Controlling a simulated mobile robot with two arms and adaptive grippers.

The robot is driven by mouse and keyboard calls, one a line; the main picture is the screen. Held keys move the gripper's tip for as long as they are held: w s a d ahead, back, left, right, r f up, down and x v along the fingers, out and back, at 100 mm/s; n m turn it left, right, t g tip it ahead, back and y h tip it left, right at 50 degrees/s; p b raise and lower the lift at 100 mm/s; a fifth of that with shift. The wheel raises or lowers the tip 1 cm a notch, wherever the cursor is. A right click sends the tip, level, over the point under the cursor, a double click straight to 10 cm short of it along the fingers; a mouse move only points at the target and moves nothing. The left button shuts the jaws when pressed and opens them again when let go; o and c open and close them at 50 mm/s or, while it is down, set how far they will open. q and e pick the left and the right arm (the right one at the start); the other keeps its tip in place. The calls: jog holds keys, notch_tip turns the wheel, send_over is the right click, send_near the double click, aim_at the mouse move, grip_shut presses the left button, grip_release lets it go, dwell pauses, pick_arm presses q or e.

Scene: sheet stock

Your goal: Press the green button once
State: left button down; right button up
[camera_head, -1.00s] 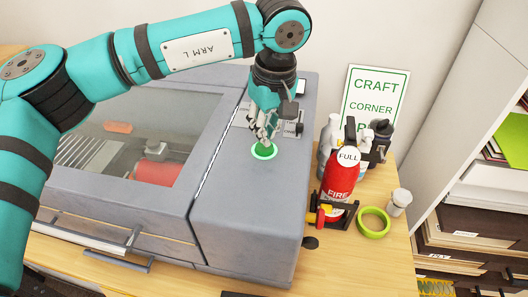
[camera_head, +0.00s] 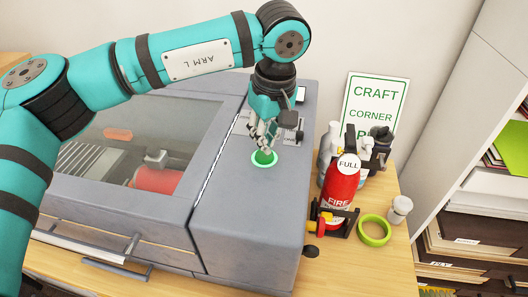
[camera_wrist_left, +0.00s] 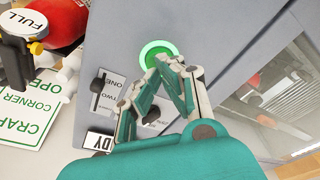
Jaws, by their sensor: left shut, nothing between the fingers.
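The green button (camera_head: 261,159) sits on the top of the grey machine (camera_head: 245,215), with a bright green lit ring around it. My left gripper (camera_head: 266,148) is shut and empty, pointing down with its fingertips right over the button. In the left wrist view the gripper (camera_wrist_left: 163,64) has its fingertips at the lower edge of the green button (camera_wrist_left: 158,50) and partly covers it. I cannot tell whether the tips touch the button. My right gripper is not in view.
A lever panel (camera_wrist_left: 112,92) is beside the button. A red fire extinguisher (camera_head: 340,185), bottles (camera_head: 380,140), a green tape roll (camera_head: 375,230) and a craft corner sign (camera_head: 375,105) stand right of the machine. A shelf (camera_head: 480,205) is at the far right.

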aim_at(266, 156)
pick_arm(q)
jog(key=shift+f+b, duration=1.3)
jog(key=shift+f, duration=0.2)
dwell(0.3)
notch_tip(266, 156, up, 9)
jog(key=p, duration=0.5)
dwell(0.7)
